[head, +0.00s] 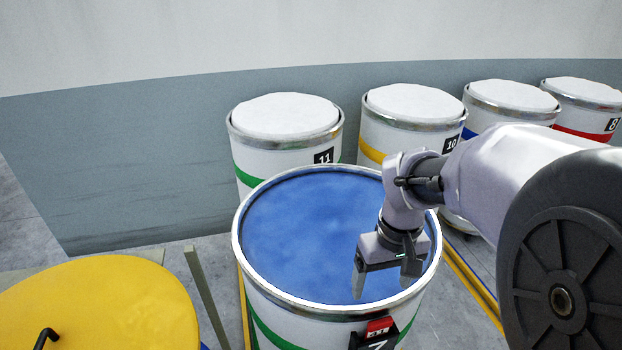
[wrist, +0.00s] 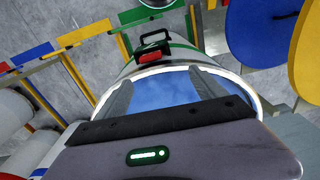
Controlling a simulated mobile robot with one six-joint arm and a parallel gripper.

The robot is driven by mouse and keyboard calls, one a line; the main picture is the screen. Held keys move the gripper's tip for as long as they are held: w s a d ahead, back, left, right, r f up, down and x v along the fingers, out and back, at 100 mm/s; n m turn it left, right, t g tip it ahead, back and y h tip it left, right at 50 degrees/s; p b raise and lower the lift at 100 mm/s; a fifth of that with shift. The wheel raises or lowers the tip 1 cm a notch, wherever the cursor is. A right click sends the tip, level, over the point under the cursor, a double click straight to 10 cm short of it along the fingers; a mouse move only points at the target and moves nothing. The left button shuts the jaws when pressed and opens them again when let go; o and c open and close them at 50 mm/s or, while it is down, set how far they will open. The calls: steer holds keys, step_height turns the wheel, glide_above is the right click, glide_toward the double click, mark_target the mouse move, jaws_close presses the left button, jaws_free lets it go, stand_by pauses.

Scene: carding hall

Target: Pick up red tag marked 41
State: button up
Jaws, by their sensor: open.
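A red tag (head: 380,326) sits in a black holder (head: 362,340) on the near outer side of the can with blue contents, just below its rim. Its white digits are small and look like 41. The tag also shows in the wrist view (wrist: 150,56), in front of the black holder (wrist: 156,40). My gripper (head: 383,284) is open and empty, over the can's blue top and further in than the tag. In the wrist view the open fingers (wrist: 160,77) point toward the rim and the tag beyond it.
The can's metal rim (head: 240,262) lies between my gripper and the tag. A black plate with a 7 (head: 377,345) is below the tag. White-topped cans (head: 285,115) stand behind. A yellow round lid (head: 100,305) is at front left.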

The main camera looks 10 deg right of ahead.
mark_target(381, 321)
steer(key=shift+g, duration=0.3)
steer(key=f+b, duration=0.1)
steer(key=f, duration=0.3)
steer(key=d+f+b, duration=0.1)
steer(key=f, duration=0.3)
steer(key=d+f+b, duration=0.1)
steer(key=f+b, duration=0.1)
steer(key=f, duration=0.3)
steer(key=shift+w, duration=0.25)
steer(key=f, duration=0.2)
steer(key=f+b, duration=0.1)
steer(key=f, duration=0.1)
steer(key=shift+d+f, duration=0.2)
steer(key=shift+f, duration=0.2)
steer(key=shift+r, duration=0.1)
steer(key=c, duration=1.4)
